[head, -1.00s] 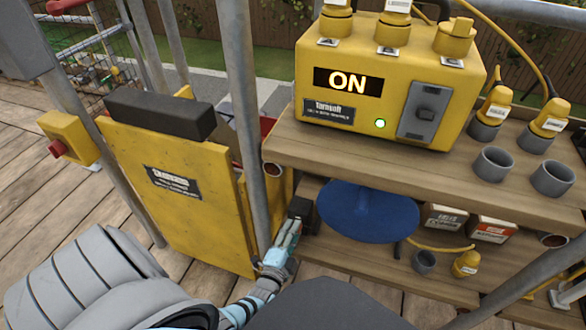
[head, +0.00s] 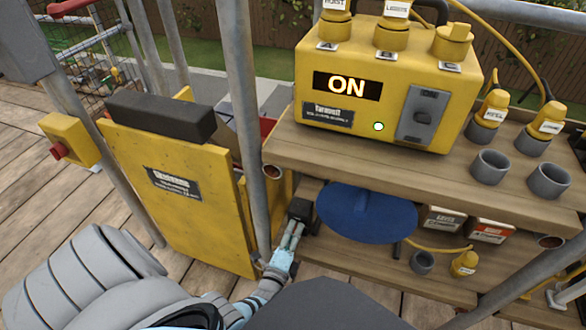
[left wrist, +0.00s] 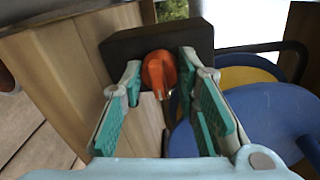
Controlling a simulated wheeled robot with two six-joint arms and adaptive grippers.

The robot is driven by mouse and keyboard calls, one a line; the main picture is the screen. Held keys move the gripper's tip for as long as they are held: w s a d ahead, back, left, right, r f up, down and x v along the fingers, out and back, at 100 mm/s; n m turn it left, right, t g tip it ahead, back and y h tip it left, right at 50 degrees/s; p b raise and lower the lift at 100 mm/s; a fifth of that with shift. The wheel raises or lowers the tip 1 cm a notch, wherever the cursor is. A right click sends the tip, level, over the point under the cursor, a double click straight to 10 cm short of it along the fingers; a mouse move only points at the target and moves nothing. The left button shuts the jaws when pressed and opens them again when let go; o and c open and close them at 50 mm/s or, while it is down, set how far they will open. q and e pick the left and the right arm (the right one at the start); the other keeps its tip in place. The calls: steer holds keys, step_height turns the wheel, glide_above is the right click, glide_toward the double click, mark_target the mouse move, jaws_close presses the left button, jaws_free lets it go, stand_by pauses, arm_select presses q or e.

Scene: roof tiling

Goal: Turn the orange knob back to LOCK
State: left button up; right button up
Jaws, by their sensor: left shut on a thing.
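The orange knob (left wrist: 159,73) sticks out from a dark block (left wrist: 125,46) on the wooden shelf unit in the left wrist view. Its grip points roughly toward the camera, tipped slightly down. My left gripper (left wrist: 160,80) has its teal-padded fingers on either side of the knob and is shut on it. In the head view the left gripper (head: 291,236) reaches the small dark block (head: 301,210) at the shelf unit's left end. The knob is hidden there, and I cannot read any LOCK mark. My right gripper is not in view.
A blue round object (head: 366,214) sits just right of the block. A grey post (head: 244,120) and a yellow panel (head: 180,200) stand to the left. A yellow box (head: 385,75) showing "ON" with a green light stands on the upper shelf (head: 400,178).

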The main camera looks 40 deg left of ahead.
arm_select(q)
steer(key=o, duration=1)
steer(key=shift+o, duration=0.8)
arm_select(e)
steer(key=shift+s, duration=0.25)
arm_select(q)
steer(key=f+v, duration=0.1)
steer(key=v, duration=1.1)
steer(key=shift+r, duration=0.45)
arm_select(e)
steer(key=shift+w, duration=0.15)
arm_select(q)
steer(key=shift+d, duration=0.1)
